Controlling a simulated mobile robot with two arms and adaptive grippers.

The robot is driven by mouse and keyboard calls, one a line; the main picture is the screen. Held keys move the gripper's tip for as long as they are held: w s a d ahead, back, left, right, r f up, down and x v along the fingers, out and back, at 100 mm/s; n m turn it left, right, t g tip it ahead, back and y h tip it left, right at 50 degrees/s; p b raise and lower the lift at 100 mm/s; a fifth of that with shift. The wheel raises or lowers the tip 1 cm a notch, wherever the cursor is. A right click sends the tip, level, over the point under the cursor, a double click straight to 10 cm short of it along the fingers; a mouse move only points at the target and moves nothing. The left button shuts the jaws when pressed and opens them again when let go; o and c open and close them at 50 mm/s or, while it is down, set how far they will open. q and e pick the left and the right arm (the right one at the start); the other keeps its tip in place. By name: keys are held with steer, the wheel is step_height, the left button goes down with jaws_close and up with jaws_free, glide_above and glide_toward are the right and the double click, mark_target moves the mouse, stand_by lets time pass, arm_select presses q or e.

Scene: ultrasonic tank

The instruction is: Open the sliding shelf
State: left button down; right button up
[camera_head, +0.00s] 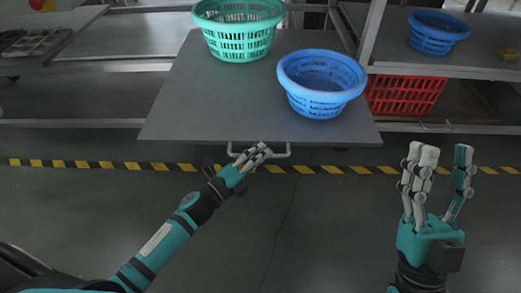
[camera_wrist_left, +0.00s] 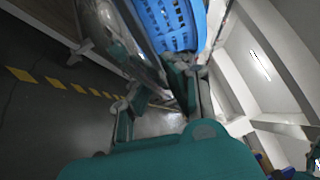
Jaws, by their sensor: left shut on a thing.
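The sliding shelf (camera_head: 190,105) is a grey flat board that sticks out from the rack toward me. A pale handle (camera_head: 275,155) is on its front edge. My left gripper (camera_head: 258,152) is at the handle, shut on it; the fingers hide part of the handle. In the left wrist view the left gripper's fingers (camera_wrist_left: 155,95) show close up, near the shelf edge. My right gripper (camera_head: 438,158) is raised at the right, open and empty, apart from the shelf.
A green basket (camera_head: 238,42) and a blue basket (camera_head: 318,100) stand on the shelf. Another blue basket (camera_head: 436,42) is on the right rack, with a red crate (camera_head: 405,97) below. A yellow-black stripe (camera_head: 350,170) crosses the floor, which is clear in front.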

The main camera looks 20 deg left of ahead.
arm_select(q)
steer(key=shift+a+f, duration=0.1)
steer(key=shift+f, duration=0.25)
steer(key=c, duration=1.3)
jaws_free()
steer(key=shift+c, duration=0.2)
steer(key=shift+r, duration=0.15)
steer(key=v, duration=1.2)
steer(key=shift+r, duration=0.1)
